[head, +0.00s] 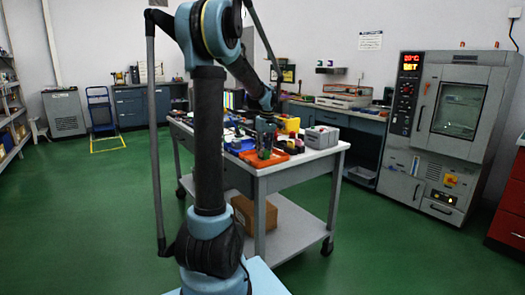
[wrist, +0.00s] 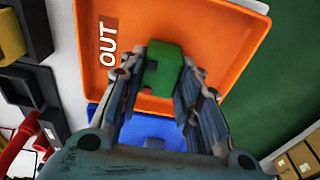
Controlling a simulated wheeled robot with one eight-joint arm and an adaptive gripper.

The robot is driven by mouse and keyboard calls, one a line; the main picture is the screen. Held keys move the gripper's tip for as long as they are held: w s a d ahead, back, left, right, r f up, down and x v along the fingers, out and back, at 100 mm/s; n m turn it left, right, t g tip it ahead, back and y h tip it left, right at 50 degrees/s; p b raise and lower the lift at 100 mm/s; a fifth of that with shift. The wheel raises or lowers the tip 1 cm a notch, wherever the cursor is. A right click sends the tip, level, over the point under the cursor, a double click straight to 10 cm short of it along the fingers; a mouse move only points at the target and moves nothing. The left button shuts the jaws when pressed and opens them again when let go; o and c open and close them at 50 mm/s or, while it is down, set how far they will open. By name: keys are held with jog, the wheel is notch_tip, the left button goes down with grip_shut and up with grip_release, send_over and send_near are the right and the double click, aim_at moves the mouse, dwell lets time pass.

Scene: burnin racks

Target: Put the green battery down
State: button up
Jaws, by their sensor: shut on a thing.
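The green battery (wrist: 163,72) is between the fingertips of my gripper (wrist: 172,62) in the wrist view. My gripper is shut on it. Both are over the orange tray (wrist: 215,45), which carries a white "OUT" label. I cannot tell whether the battery touches the tray floor. In the head view my gripper (head: 265,150) points down at the orange tray (head: 282,158) on the near end of the workbench. The battery is too small to make out clearly there.
A blue tray (wrist: 150,128) lies beside the orange one. Black holders (wrist: 22,85) and a red object (wrist: 22,135) are at the left of the wrist view. In the head view, a grey box (head: 322,136) stands right of the orange tray on the crowded workbench (head: 310,155).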

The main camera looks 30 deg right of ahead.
aim_at(266, 151)
jog(key=o, duration=1.2)
notch_tip(266, 151, up, 12)
jog(key=s, duration=0.2)
jog(key=a+f, duration=0.2)
jog(key=a, duration=1.2)
jog(key=s+a+f, duration=0.2)
jog(key=s+a, duration=0.1)
jog(key=a, duration=0.3)
jog(key=s+a+f, duration=0.3)
jog(key=a, duration=0.4)
jog(key=shift+m+t, duration=0.3)
jog(key=shift+t, duration=0.1)
jog(key=s+a+f, duration=0.4)
jog(key=s+f, duration=0.1)
jog(key=s+a+f, duration=0.5)
jog(key=f, duration=0.1)
jog(key=s+a+f, duration=0.5)
jog(key=shift+s+f, duration=0.2)
jog(key=shift+s, duration=0.15)
